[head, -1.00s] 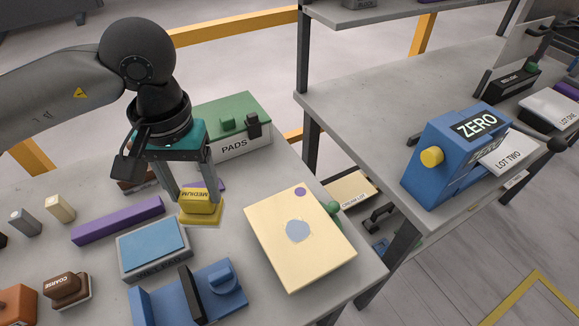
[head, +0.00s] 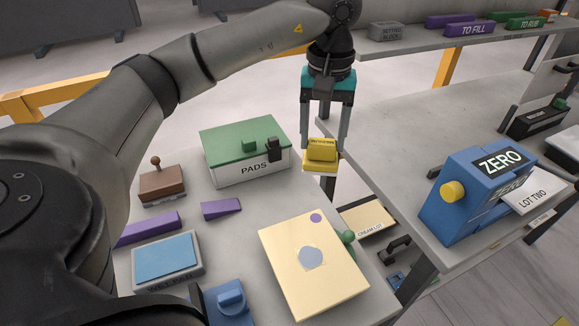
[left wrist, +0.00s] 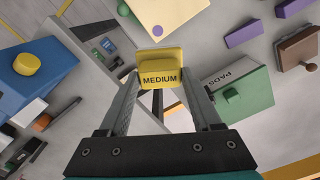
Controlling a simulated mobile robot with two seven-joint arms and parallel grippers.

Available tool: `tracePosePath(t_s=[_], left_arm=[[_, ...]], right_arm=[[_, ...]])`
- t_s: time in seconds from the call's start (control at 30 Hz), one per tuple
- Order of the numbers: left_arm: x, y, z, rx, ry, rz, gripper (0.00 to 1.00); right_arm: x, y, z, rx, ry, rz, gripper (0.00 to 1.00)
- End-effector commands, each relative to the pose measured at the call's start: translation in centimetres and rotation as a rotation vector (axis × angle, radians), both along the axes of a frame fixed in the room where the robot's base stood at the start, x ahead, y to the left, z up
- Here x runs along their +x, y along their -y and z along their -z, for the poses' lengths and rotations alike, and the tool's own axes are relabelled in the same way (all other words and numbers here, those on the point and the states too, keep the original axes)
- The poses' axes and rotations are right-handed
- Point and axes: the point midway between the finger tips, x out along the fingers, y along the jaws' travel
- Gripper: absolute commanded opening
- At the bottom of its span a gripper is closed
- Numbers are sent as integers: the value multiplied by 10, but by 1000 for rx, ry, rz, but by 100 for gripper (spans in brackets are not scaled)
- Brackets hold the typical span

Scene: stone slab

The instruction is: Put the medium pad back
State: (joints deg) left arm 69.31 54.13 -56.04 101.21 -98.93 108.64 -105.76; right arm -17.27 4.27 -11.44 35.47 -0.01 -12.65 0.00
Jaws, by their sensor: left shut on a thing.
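My left gripper (head: 325,145) is shut on the yellow medium pad (head: 321,151) and holds it in the air, near the gap between the two tables. In the left wrist view the pad (left wrist: 160,75) sits between the fingertips with its MEDIUM label facing the camera. The PADS box (head: 240,160) stands on the near table, left of the gripper in the head view, with its green lid on. It also shows at the right in the left wrist view (left wrist: 240,90). My right gripper is not in view.
A cream slab (head: 330,275) with a grey patch lies on the near table. A blue-topped tray (head: 166,262), a purple wedge (head: 221,209) and a brown stamp-like block (head: 162,184) lie left of it. A blue ZERO device (head: 470,195) stands on the right table.

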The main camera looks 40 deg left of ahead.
Motion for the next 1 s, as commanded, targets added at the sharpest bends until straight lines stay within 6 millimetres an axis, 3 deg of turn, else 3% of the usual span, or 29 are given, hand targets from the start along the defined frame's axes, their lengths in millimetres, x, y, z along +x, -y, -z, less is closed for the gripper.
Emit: tracePosePath(t_s=[0.03,0.2,0.3,0.43,1.0], left_arm=[[7,-20,-6,-2,-1,-97,5],[17,-75,-22,-1,-2,-360,5],[17,-97,-27,1,-2,-464,5],[16,-110,-23,1,-2,-529,5],[16,-110,111,2,-3,-532,5]], right_arm=[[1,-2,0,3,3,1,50],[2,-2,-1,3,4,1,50],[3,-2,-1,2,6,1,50],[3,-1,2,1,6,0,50],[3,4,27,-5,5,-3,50]])
